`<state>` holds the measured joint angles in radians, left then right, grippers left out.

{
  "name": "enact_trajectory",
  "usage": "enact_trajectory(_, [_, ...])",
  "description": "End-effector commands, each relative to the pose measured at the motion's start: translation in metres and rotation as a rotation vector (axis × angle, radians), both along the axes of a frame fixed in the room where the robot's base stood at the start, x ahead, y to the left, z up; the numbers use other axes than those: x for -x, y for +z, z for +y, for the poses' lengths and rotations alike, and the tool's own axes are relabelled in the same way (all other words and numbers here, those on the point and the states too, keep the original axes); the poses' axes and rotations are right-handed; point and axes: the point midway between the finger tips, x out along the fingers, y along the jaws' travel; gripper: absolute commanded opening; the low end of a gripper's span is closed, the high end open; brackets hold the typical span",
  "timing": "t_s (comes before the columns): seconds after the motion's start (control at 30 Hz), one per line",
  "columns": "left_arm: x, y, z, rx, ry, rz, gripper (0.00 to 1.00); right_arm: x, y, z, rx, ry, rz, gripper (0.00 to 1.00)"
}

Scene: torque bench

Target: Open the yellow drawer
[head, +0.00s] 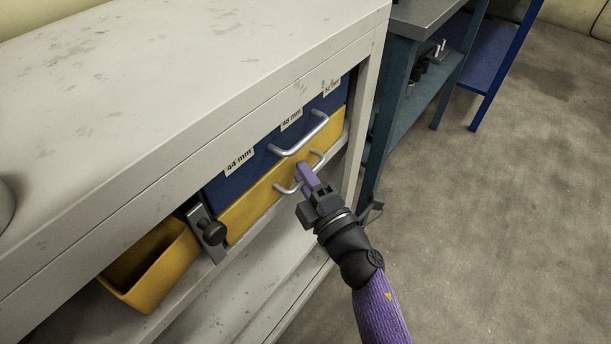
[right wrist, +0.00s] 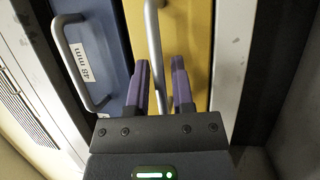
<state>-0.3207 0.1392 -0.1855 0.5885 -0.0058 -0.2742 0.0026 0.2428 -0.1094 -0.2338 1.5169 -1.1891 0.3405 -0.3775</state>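The yellow drawer (head: 240,210) sits low in the grey bench, below a blue drawer (head: 222,190), and its front looks flush with it. It also shows in the right wrist view (right wrist: 187,30). Its silver bar handle (head: 284,189) is partly hidden by my right gripper (head: 305,174). In the right wrist view, the handle (right wrist: 154,45) runs between the two purple fingers of my right gripper (right wrist: 160,85), which stand apart with gaps beside the bar. My left gripper is in neither view.
The blue drawer's handle (head: 300,135) is just above the yellow one's. A black-knobbed clamp (head: 209,232) and an open yellow bin (head: 150,265) are to the left. A blue-green workbench (head: 395,120) stands to the right. The floor (head: 500,230) at right is clear.

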Motion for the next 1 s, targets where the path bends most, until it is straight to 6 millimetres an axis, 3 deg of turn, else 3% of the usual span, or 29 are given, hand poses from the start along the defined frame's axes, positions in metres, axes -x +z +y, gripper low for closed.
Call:
enact_trajectory(0.03, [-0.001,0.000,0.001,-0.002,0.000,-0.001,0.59,0.000,0.000,0.000,0.000,0.000,0.000,0.27])
enact_trajectory(0.17, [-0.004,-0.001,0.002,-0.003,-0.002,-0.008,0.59,0.000,0.000,0.000,0.000,0.000,0.000,0.00])
enact_trajectory(0.53, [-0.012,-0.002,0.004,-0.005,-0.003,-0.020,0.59,0.000,0.000,0.000,0.000,0.000,0.000,0.00])
enact_trajectory(1.0, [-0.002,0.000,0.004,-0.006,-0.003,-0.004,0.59,0.000,-0.001,0.000,0.000,-0.001,0.001,0.00])
